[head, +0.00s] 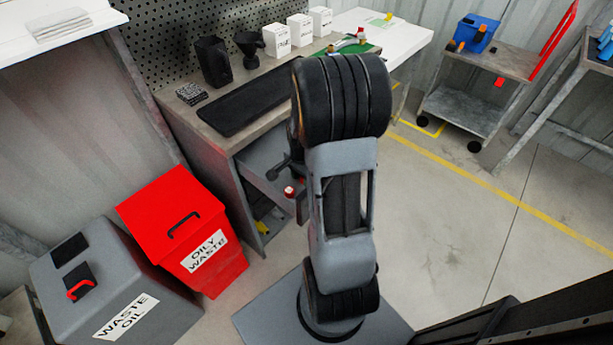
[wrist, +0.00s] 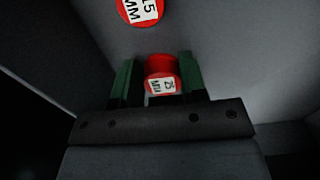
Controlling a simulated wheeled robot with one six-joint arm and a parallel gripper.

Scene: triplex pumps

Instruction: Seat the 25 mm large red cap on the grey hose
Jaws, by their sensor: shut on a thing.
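The large red cap (wrist: 160,67), with a white label reading 25 MM, sits between the green fingers of my gripper (wrist: 156,64) in the wrist view. The gripper is shut on it. A second red cap (wrist: 140,9), labelled 15 MM, lies ahead of the fingers at the top edge, apart from them. Both are inside a grey drawer (wrist: 245,50). In the head view my arm hides most of the gripper. A small red cap (head: 289,191) shows beside the arm at the drawer; I cannot tell which cap it is. I cannot make out the grey hose.
The open drawer (head: 262,160) is under the workbench (head: 222,133), its walls close around my gripper. A red oily waste bin (head: 170,215) and a grey waste oil box (head: 130,283) stand at left. A cart (head: 505,62) stands back right. The floor at right is clear.

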